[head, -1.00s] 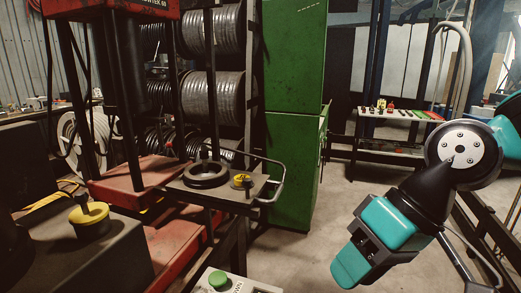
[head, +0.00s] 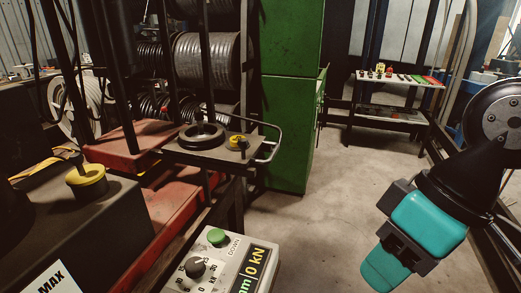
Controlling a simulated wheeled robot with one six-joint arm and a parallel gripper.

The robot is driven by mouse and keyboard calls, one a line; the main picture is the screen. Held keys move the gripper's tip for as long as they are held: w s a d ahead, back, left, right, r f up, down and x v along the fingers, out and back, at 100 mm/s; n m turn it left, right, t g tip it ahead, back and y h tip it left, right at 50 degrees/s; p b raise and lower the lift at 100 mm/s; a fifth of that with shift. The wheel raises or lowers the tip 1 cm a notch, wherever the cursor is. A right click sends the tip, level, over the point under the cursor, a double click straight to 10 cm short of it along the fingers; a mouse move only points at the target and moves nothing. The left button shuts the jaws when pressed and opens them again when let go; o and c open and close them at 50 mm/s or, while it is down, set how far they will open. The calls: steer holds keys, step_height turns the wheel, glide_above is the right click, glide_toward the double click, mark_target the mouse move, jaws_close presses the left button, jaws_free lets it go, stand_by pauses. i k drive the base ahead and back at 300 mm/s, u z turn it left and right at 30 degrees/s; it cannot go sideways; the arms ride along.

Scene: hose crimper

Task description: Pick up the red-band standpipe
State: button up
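I cannot pick out the red-band standpipe for certain in the head view. Several small items stand on a far bench (head: 440,87) at the back right, among them a small red one (head: 389,71) and a yellow one (head: 380,68); they are too small to identify. My gripper (head: 385,270), teal and black, hangs at the lower right over the floor, well in front of that bench and apart from everything. I see no object at it. Its finger gap is not clear from this angle.
A control box (head: 228,262) with a green button and a dial stands at bottom centre. A small shelf (head: 190,156) carries a dark ring (head: 201,136) and a yellow piece (head: 237,141). A green cabinet (head: 291,110) stands behind. Open concrete floor (head: 325,185) lies between cabinet and gripper.

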mark_target(201, 135)
steer(key=u, duration=1.8)
steer(key=k, duration=0.65)
steer(key=z, duration=0.6)
steer(key=i, duration=1)
